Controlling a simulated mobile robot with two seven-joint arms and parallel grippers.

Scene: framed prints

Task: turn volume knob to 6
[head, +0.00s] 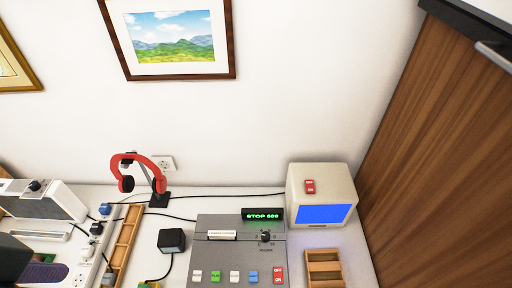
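The volume knob (265,236) is a small black dial on the upper right of a grey control panel (215,258). Small marks and a label surround the knob, too small to read surely, and I cannot tell where its pointer stands. Above the knob a black display (263,215) shows green text that looks like "STOP 500". A row of white, green and blue buttons and a red switch (278,276) runs along the panel's front. Neither of my grippers can be made out in the head view.
A white box with a blue screen (322,214) stands right of the panel, behind a wooden tray (323,282). Red headphones on a stand (156,178), a black cube (171,240) and a long wooden tray (126,238) are left. A wooden door (440,150) is at right.

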